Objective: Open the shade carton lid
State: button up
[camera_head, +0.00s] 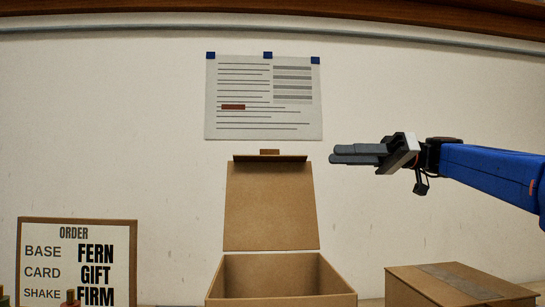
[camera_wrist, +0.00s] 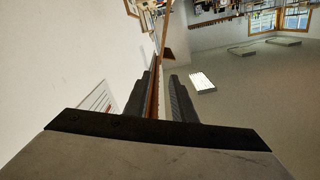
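A brown cardboard carton (camera_head: 282,290) stands at the bottom middle of the head view. Its lid (camera_head: 270,208) is raised and stands nearly upright behind the open box. A folded front flap (camera_head: 270,158) and a small tab (camera_head: 270,152) show at the lid's top edge. No label marks it as the shade carton. My gripper (camera_head: 332,154) is up and to the right of the lid, apart from it, with fingers pointing left. In the wrist view the fingers (camera_wrist: 158,95) are apart with nothing held between them. The carton's inside floor is hidden.
A second, closed carton (camera_head: 425,290) with grey tape sits at the lower right. An order board (camera_head: 77,245) stands at the lower left, with small objects partly cut off before it. A paper sheet (camera_head: 264,98) hangs on the wall. The space around my gripper is clear.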

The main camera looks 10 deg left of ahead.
aim_at(270, 150)
jog(key=x, duration=1.7)
jog(key=shift+s+a, duration=0.1)
jog(key=shift+a, duration=0.05)
grip_shut()
dwell(1.0)
